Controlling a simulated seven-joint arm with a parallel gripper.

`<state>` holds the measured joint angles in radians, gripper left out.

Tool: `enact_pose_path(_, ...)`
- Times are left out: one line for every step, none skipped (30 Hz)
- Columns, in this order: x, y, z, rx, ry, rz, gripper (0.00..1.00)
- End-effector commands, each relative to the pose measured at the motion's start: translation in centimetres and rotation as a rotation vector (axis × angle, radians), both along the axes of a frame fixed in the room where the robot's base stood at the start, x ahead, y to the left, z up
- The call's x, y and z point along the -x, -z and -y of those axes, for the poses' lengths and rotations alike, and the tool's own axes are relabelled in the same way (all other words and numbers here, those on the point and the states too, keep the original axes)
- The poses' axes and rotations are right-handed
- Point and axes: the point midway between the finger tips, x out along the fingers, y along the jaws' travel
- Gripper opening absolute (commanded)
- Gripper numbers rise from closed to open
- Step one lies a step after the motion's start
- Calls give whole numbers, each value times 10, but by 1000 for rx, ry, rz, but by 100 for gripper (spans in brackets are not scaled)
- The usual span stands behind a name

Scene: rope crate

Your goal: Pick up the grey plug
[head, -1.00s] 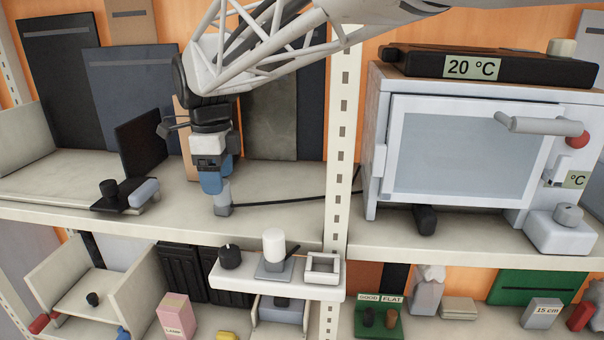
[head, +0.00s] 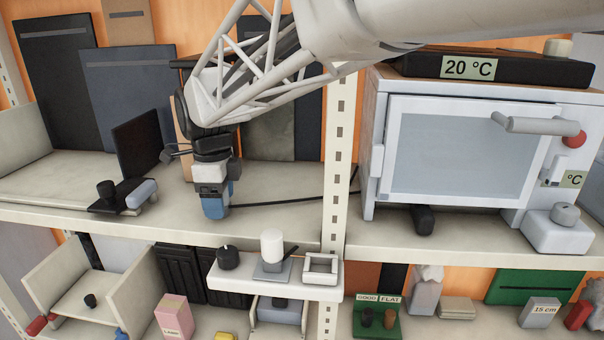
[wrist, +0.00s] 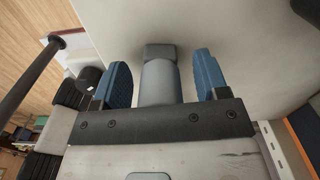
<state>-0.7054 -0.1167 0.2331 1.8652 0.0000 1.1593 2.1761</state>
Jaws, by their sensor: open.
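The grey plug (wrist: 160,80) shows in the wrist view as a grey cylinder with a squarer end, lying between the two blue fingers of my gripper (wrist: 163,82). There are gaps on both sides of it, so the fingers are open around the plug and not closed on it. In the head view my gripper (head: 215,210) points down at the upper shelf, and its fingers hide the plug. A black cable (head: 285,201) runs right from that spot towards the shelf post.
A white oven-like box (head: 470,150) stands on the right beyond the perforated post (head: 336,150). A black stand with a grey cylinder (head: 122,198) sits left of my gripper. A small ledge (head: 230,278) with a black knob and white-topped post is below.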

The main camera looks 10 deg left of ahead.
Motion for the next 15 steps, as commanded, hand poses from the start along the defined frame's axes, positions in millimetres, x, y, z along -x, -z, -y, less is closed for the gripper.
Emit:
enact_pose_path(0, 0, 0, 0, 0, 0, 67)
enact_pose_path(0, 0, 0, 0, 0, 0, 67)
enact_pose_path(0, 0, 0, 0, 0, 0, 67)
enact_pose_path(0, 0, 0, 0, 0, 0, 67)
enact_pose_path(0, 0, 0, 0, 0, 0, 67)
enact_pose_path(0, 0, 0, 0, 0, 0, 67)
enact_pose_path(0, 0, 0, 0, 0, 0, 67)
enact_pose_path(0, 0, 0, 0, 0, 0, 67)
enact_pose_path(0, 0, 0, 0, 0, 0, 67)
enact_pose_path(0, 0, 0, 0, 0, 0, 67)
enact_pose_path(0, 0, 0, 0, 0, 0, 67)
enact_pose_path(0, 0, 0, 0, 0, 0, 67)
enact_pose_path(0, 0, 0, 0, 0, 0, 67)
enact_pose_path(0, 0, 0, 0, 0, 0, 67)
enact_pose_path(0, 0, 0, 0, 0, 0, 67)
